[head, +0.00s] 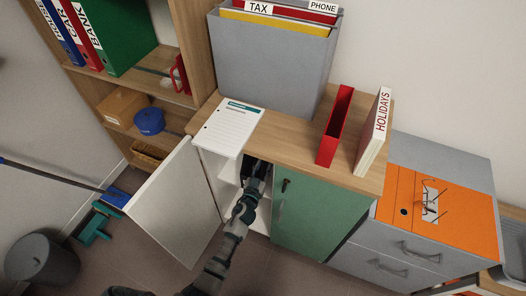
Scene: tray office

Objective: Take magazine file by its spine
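A narrow red open-topped file (335,126), which looks like the magazine file, stands upright on the wooden cabinet top (282,130). It appears empty, and a gap separates it from the white HOLIDAYS binder (375,130) on its right. My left gripper (257,170) is at the open left compartment of the cabinet, below the top's front edge and well below and left of the red file. Its dark fingers are small and partly in shadow, so their opening is unclear. My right gripper is not in view.
A big grey box (268,65) with TAX and PHONE folders stands behind left. A printed pad (228,127) overhangs the top's front edge. The white cabinet door (180,205) stands open left of my arm; the green door (318,213) is shut. Grey drawers (400,240) stand right.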

